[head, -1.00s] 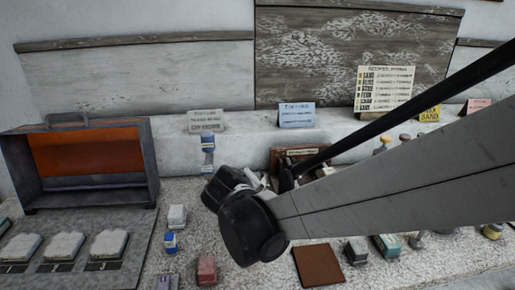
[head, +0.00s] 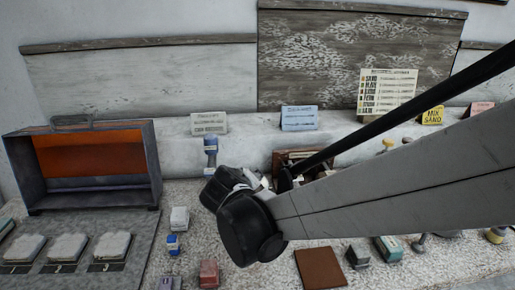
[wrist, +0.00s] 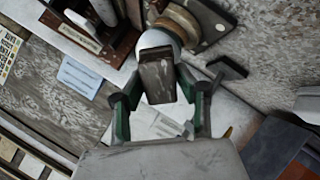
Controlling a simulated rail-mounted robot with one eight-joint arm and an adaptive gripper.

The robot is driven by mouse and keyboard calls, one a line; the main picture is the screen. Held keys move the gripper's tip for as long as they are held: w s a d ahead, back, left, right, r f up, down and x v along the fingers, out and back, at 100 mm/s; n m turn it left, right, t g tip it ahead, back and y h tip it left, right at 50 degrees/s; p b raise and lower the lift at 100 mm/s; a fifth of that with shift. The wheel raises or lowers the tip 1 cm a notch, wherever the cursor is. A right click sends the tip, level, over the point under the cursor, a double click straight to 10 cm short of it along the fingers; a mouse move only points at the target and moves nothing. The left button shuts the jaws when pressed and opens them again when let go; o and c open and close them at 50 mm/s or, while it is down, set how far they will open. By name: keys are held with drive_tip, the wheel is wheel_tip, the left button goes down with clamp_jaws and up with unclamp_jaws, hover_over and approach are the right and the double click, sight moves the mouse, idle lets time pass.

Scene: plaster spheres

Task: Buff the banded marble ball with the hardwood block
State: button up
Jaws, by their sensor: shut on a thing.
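My gripper (wrist: 160,88) has its two green-sided fingers closed on the sides of a dark brown hardwood block (wrist: 157,72) in the wrist view. A pale rounded ball (wrist: 168,27) shows just past the block's far end, with tan and brown rings beside it. The block overlaps the ball in this view; I cannot tell whether they touch. The ball's banding is not clear at this size. In the head view my arm's dark wrist hides the fingers, the block and the ball.
A brown wooden rack (head: 292,158) stands behind my wrist. An open orange-lined box (head: 85,160) is at left, above a grey tray with white lumps. Small colored blocks, a brown square mat (head: 320,268) and a teal block (head: 389,248) lie around. Sign cards line the back ledge.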

sight(263, 188)
drive_tip(key=shift+s+d, duration=0.25)
drive_tip(key=shift+s, duration=0.2)
drive_tip(key=shift+f, duration=0.1)
drive_tip(key=shift+w+d+n+y+p, duration=0.1)
drive_tip(key=shift+d+n+y+p, duration=0.35)
drive_tip(key=shift+d+y, duration=0.4)
drive_tip(key=shift+w+d+r+n+g+y+p, duration=0.15)
drive_tip(key=shift+d+n+g+y, duration=0.15)
drive_tip(key=shift+y, duration=0.55)
drive_tip(key=shift+w+d+r+n+g+y+p, duration=0.1)
drive_tip(key=shift+d+n+g+y+p, duration=0.2)
drive_tip(key=shift+y, duration=0.5)
drive_tip(key=shift+w+a+f+b, duration=0.15)
drive_tip(key=shift+w+f+b, duration=0.25)
drive_tip(key=shift+b, duration=0.15)
